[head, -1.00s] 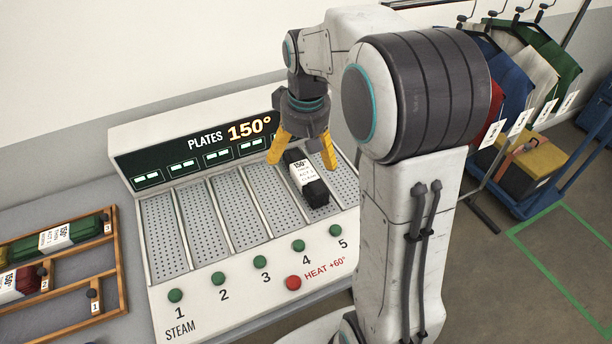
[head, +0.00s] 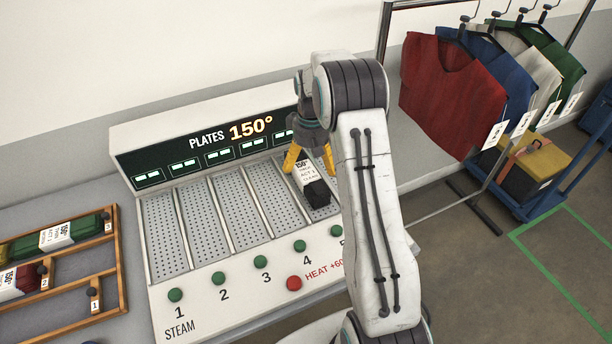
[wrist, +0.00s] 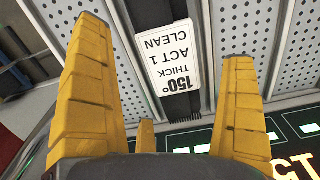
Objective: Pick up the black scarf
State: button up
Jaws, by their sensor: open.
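The black scarf (head: 318,194) lies folded along the rightmost plate in view. A white label band (head: 307,174) around it reads 150°, Act 1, clean; in the wrist view the label (wrist: 172,60) also reads thick. My gripper (head: 309,166) is open and points down at the scarf's far part, with one yellow finger on each side in the head view. In the wrist view the label shows between my open fingers (wrist: 168,95). I cannot tell whether the fingers touch the scarf. My arm hides part of plate 5.
The plate machine (head: 200,280) has a 150° display, green buttons and a red heat button (head: 294,283). A wooden tray (head: 122,270) with labelled rolled cloths lies at left. Garments (head: 450,90) hang on a rack at right, near a blue cart (head: 530,208).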

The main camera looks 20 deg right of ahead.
aim_at(310, 170)
jog(key=shift+f+p, duration=0.55)
jog(key=shift+f, duration=1.9)
jog(key=c, duration=1.3)
jog(key=shift+o, duration=0.2)
jog(key=shift+w+r, duration=0.1)
